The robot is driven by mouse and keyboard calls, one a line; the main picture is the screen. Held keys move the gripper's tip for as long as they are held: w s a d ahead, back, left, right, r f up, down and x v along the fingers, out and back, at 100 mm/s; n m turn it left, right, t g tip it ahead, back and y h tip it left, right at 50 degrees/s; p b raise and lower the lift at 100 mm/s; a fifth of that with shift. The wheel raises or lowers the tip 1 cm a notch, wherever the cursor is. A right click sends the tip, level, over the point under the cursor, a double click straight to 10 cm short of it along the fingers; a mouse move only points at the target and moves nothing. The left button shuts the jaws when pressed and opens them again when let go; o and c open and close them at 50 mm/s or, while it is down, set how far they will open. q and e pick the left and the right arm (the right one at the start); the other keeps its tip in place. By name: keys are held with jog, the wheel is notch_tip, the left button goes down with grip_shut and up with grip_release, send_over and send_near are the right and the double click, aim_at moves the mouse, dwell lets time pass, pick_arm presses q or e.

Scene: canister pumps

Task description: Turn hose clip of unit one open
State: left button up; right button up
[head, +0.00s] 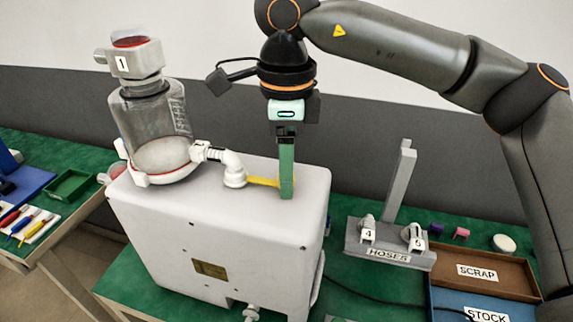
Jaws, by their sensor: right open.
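Unit one is a pale pump box (220,225) with a clear canister (155,135) on top, its lid block marked 1 (135,60). A white elbow fitting (232,165) joins the canister's base to the box top. A yellow lever (262,181), which looks like the hose clip, extends right from the fitting's foot, roughly level. My right gripper (287,192) points straight down with open green fingers at the lever's right end. One finger hides that end, so I cannot tell whether they touch. My left gripper is out of view.
A grey hose stand (385,245) marked HOSES holds fittings labelled 4 and 5, right of the box. A brown SCRAP tray (510,284) and blue STOCK tray (450,305) lie at lower right. A dark cable crosses the green bench. A tool table (60,220) is at left.

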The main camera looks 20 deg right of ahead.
grip_shut()
dwell(0.3)
jog(key=shift+n, duration=0.4)
jog(key=n, duration=0.3)
jog(key=shift+n, duration=0.4)
jog(key=n, duration=0.9)
jog(key=shift+r, duration=0.1)
jog(key=n+p, duration=0.1)
jog(key=n, duration=0.3)
jog(key=shift+n, duration=0.3)
grip_release()
